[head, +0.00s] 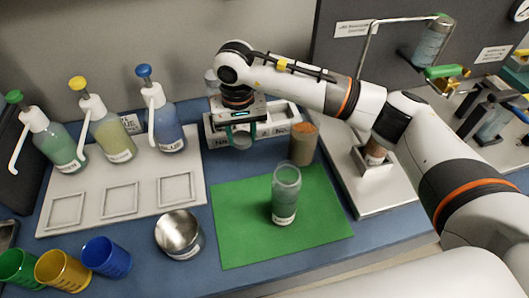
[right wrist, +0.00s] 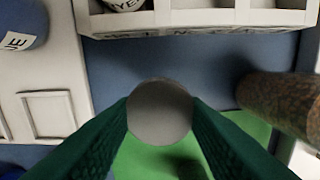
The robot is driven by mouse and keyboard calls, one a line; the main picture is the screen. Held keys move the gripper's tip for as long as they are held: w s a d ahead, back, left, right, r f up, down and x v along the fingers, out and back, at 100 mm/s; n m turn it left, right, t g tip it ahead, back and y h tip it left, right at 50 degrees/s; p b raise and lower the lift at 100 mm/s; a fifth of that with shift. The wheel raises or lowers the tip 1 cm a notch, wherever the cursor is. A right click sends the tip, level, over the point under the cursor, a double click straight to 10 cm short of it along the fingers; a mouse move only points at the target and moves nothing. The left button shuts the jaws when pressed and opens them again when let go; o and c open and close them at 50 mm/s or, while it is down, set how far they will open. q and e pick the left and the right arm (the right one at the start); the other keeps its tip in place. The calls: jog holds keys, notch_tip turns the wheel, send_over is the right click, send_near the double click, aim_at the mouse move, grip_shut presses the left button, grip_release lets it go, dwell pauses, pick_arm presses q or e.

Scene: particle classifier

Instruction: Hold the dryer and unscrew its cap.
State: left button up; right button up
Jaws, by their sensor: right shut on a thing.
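My right gripper (head: 240,133) hangs in front of the white rack and above the blue bench. Its green fingers are shut on a round grey cap (head: 242,142), which also shows as a plain disc between the fingertips in the right wrist view (right wrist: 160,111). The dryer (right wrist: 125,4), a container with a label partly reading "YE", stands in a rack compartment. My left gripper is not in view.
The white rack (head: 282,132) stands at the back. A green mat (head: 240,238) carries a clear jar (head: 285,197). A brown-filled cylinder (head: 303,146) stands right of the gripper. Pump bottles stand left; a metal cup (head: 180,236) and coloured cups stand in front.

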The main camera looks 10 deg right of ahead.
jog(key=b, duration=0.1)
send_over(244, 163)
notch_tip(244, 163, down, 5)
jog(key=shift+f, duration=0.1)
jog(key=shift+f+b, duration=0.25)
jog(key=shift+b, duration=0.05)
notch_tip(244, 163, down, 2)
jog(key=shift+f+b, duration=0.15)
jog(key=shift+b, duration=0.35)
jog(key=shift+f, duration=0.35)
jog(key=shift+w, duration=0.1)
jog(key=shift+f, duration=0.1)
jog(key=o, duration=1.1)
